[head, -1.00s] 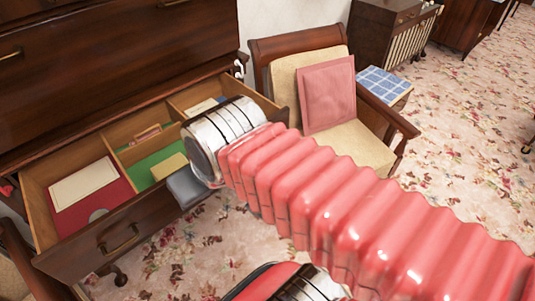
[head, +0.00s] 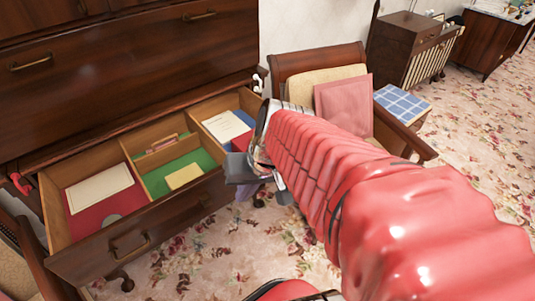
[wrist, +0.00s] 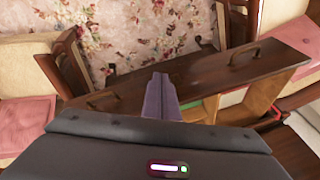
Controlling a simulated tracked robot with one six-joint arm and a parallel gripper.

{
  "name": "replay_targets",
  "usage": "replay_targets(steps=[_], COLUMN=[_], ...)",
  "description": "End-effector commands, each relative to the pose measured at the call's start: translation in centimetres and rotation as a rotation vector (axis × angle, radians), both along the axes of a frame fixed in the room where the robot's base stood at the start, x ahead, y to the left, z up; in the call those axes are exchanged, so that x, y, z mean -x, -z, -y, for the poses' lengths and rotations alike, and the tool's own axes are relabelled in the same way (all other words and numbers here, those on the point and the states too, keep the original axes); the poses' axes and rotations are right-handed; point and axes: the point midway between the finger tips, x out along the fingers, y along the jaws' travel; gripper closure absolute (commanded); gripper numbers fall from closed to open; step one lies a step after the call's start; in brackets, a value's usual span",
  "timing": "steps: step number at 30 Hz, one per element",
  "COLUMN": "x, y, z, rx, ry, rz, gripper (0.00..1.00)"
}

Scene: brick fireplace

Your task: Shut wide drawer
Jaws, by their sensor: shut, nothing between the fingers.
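The wide drawer (head: 170,209) is pulled open from the dark wooden cabinet at left in the head view. Its front has a brass handle (head: 130,246) at the left end; my gripper and arm partly cover the right end. In the wrist view, the drawer front (wrist: 205,66) crosses the picture with two handles. My gripper (head: 245,190) is shut and empty, with its fingers pointing down at the outer side of the drawer front, right of its middle. In the wrist view its purple-grey fingers (wrist: 161,90) overlap the drawer front. I cannot tell whether they touch it.
The drawer holds a cream paper (head: 99,188), a yellow pad (head: 184,176) and a white booklet (head: 225,125) in separate compartments. A wooden armchair (head: 318,57) with a pink cushion stands at right, close to my arm. Flowered carpet lies open in front of the drawer.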

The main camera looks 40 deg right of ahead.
Motion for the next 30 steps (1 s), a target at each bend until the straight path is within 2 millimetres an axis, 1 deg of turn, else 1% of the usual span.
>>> replay_targets(steps=[1,8,11,17,24,27,30], x=[-0.1,-0.4,-0.5,-0.1,1.3,2.1,2.7], y=[0.6,2.9,3.0,3.4,3.8,3.9,4.0], z=[1.0,5.0,6.8,11.1,16.9,18.9,20.2], rx=[-0.028,-0.15,-0.207,-0.314,-0.428,-0.462,-0.484], ry=[0.041,0.213,0.329,0.565,0.85,0.946,1.009], rz=[-0.009,-0.015,0.014,0.078,0.172,0.207,0.233], gripper=[1.0,1.0,1.0,1.0,1.0,1.0,1.0])
